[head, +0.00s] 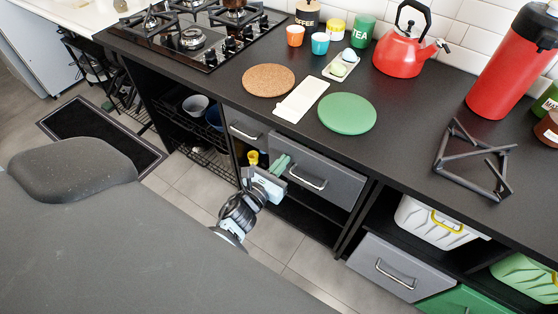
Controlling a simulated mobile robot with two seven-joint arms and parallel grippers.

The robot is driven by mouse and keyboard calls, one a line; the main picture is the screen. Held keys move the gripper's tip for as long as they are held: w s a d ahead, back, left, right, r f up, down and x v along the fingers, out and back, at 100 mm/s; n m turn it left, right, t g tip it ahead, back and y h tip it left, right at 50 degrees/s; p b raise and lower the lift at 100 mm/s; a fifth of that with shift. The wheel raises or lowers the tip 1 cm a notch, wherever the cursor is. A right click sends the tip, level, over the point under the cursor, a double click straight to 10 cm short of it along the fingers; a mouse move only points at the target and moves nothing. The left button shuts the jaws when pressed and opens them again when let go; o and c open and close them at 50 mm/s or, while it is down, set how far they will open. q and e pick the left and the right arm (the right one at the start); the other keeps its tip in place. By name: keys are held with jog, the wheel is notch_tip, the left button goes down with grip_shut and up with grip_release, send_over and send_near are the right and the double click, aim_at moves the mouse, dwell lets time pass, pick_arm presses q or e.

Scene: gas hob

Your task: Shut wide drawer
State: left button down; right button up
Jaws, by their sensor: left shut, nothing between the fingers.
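The wide drawer (330,178) has a grey front with a silver bar handle and sits under the black worktop, in the middle of the head view. Any gap between its front and the cabinet is hard to make out from above. My left gripper (281,164) is at the drawer's left end, left of the handle, with its pale green fingers together and nothing held. I cannot tell whether the fingertips touch the drawer front. My right gripper is not in view.
A narrow grey drawer (243,127) is left of the wide one. Another grey drawer (395,268) is lower right. Open shelves hold bowls and a white bin (437,222). The worktop carries a red kettle (400,52), a green mat (347,114) and a cork mat (268,80).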

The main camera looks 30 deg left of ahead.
aim_at(290, 154)
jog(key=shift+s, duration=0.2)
pick_arm(q)
jog(key=w+b, duration=0.1)
jog(key=w, duration=0.1)
jog(key=w+b, duration=0.2)
jog(key=shift+w+d+f, duration=0.1)
jog(key=shift+w+f, duration=0.05)
jog(key=shift+f, duration=0.05)
jog(key=shift+w+r, duration=0.15)
jog(key=shift+w, duration=0.1)
jog(key=shift+r, duration=0.25)
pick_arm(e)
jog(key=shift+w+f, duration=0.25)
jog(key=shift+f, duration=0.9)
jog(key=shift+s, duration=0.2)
